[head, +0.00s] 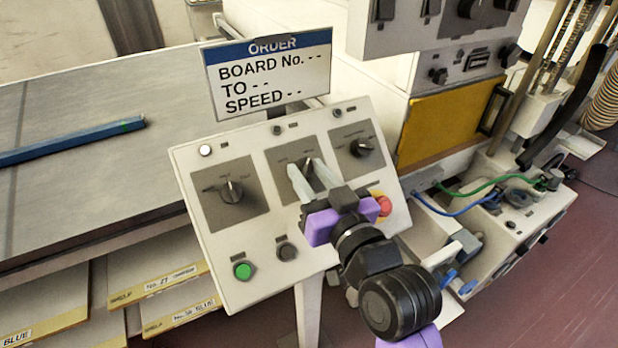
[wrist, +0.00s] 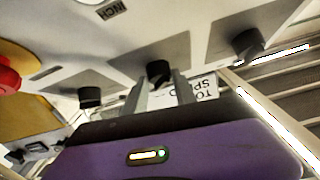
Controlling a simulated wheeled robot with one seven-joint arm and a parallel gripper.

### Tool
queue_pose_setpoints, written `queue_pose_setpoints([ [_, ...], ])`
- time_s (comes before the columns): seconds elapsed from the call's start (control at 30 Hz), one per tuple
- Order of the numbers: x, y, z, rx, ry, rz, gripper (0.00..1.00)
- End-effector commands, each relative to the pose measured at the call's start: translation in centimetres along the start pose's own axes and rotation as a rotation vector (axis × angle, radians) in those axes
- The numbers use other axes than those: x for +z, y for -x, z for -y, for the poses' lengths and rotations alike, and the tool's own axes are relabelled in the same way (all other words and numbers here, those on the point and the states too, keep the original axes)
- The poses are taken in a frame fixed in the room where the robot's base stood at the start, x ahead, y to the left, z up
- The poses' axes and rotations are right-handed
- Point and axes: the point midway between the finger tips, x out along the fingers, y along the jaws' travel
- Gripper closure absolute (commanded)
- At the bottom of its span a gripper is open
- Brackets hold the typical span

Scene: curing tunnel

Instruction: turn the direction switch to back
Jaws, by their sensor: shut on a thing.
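A sloped white control panel (head: 332,255) carries three black rotary switches on grey plates: the left switch (head: 231,191), the middle switch (head: 307,164) and the right switch (head: 362,147). The small legends are too blurred to tell which one is the direction switch. My gripper (head: 306,167) is at the middle switch, its two pale fingers on either side of the knob and shut on it. The wrist view shows the middle knob (wrist: 158,70) between the fingertips. The fingers partly hide this knob in the head view, and its pointer setting cannot be read.
A green button (head: 243,270), a black button (head: 286,251) and a red mushroom button (head: 382,204) sit low on the panel, the red one close to my gripper. An order sign (head: 268,75) stands behind the panel's top edge, its entries dashes.

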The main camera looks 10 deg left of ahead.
Motion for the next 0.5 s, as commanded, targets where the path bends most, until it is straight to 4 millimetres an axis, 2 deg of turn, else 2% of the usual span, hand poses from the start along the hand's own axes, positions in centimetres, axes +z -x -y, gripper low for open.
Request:
queue_pose_setpoints([
  [0.5,0.27,-0.15,-0.91,-0.305,0.310,0.018,1.00],
])
